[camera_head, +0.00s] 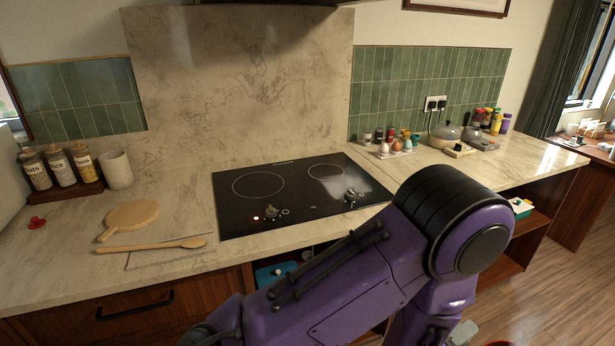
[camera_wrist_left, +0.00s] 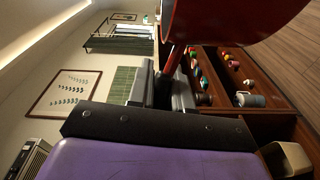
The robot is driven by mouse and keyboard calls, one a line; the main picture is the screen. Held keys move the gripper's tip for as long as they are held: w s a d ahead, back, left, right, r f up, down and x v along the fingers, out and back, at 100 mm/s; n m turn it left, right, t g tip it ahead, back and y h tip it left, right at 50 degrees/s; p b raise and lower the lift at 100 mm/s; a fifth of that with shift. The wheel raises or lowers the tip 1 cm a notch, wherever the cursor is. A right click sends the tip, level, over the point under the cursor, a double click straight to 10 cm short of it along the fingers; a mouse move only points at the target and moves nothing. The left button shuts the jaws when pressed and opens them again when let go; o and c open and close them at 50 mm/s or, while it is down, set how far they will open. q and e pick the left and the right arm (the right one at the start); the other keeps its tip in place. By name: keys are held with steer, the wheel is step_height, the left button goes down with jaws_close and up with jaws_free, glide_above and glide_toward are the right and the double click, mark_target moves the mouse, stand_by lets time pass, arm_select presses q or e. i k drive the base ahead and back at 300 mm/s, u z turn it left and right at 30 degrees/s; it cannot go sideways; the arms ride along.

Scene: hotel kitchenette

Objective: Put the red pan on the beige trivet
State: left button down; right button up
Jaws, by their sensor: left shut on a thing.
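The red pan (camera_wrist_left: 225,18) fills the top of the left wrist view, and its red handle (camera_wrist_left: 172,66) runs down between the fingers of my left gripper (camera_wrist_left: 165,88). The gripper is shut on the handle. In the head view only a sliver of red pan (camera_head: 497,343) shows at the bottom edge, beside a small part of my left gripper (camera_head: 461,334), low at the right, off the counter. A round beige wooden board with a short handle (camera_head: 133,214) lies on the left counter; I cannot tell whether it is the trivet. My right gripper is not seen.
A wooden spoon (camera_head: 155,245) lies in front of the round board, over a thin rectangular outline. A black hob (camera_head: 300,190) is mid-counter. Jars (camera_head: 62,168) and a cup (camera_head: 117,169) stand behind at left. Eggs (camera_head: 394,147) and spices are farther right.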

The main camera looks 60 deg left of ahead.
mark_target(127, 219)
steer(key=k, duration=1.75)
steer(key=u, duration=1.25)
